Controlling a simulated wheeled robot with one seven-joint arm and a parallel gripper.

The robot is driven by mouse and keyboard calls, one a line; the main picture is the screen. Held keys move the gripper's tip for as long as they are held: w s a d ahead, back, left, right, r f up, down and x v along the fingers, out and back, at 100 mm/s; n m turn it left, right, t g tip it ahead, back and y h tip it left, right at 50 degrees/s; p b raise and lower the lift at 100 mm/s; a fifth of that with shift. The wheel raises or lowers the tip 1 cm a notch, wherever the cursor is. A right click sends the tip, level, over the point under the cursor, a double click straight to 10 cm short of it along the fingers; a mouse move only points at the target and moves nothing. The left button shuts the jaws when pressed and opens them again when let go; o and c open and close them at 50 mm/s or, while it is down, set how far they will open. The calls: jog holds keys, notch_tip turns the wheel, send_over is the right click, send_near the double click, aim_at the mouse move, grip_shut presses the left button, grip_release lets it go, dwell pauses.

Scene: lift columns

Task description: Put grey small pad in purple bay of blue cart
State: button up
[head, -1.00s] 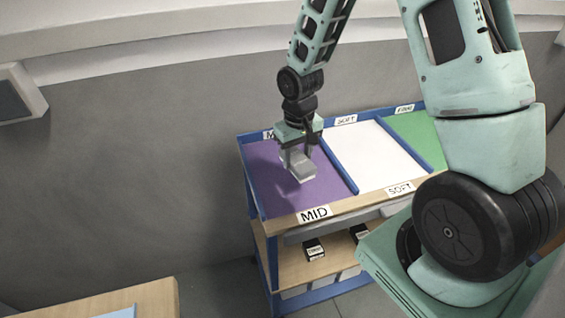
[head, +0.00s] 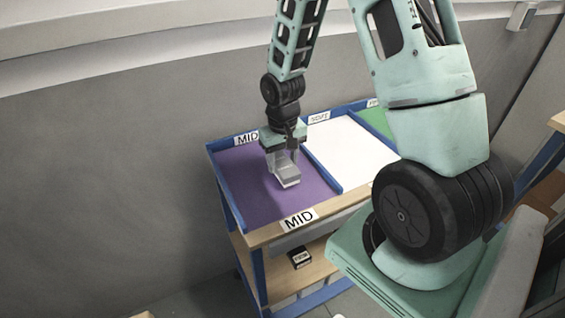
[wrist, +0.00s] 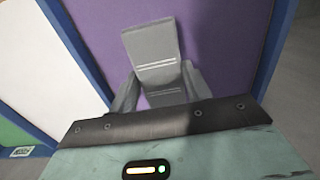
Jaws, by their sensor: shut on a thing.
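The grey small pad (head: 287,177) is held in my gripper (head: 284,160), which is shut on it. The pad is over the purple bay (head: 245,200) of the blue cart (head: 228,207). In the wrist view the pad (wrist: 152,50) sticks out past the fingers of my gripper (wrist: 156,88), with the purple bay floor (wrist: 220,40) behind it. I cannot tell whether the pad touches the bay floor or hangs just above it. Its part between the fingers is partly hidden.
A white bay (head: 345,150) lies right of the purple one, behind a blue divider (head: 325,172), with a green bay (head: 376,121) beyond. A lower shelf holds a dark box (head: 299,258). My arm hides the cart's right end. A grey wall (head: 100,180) stands behind.

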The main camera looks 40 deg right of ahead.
jog(key=shift+f, duration=0.55)
jog(key=shift+f, duration=0.2)
jog(key=o, duration=1.3)
jog(key=shift+c, duration=0.2)
jog(key=shift+r, duration=0.1)
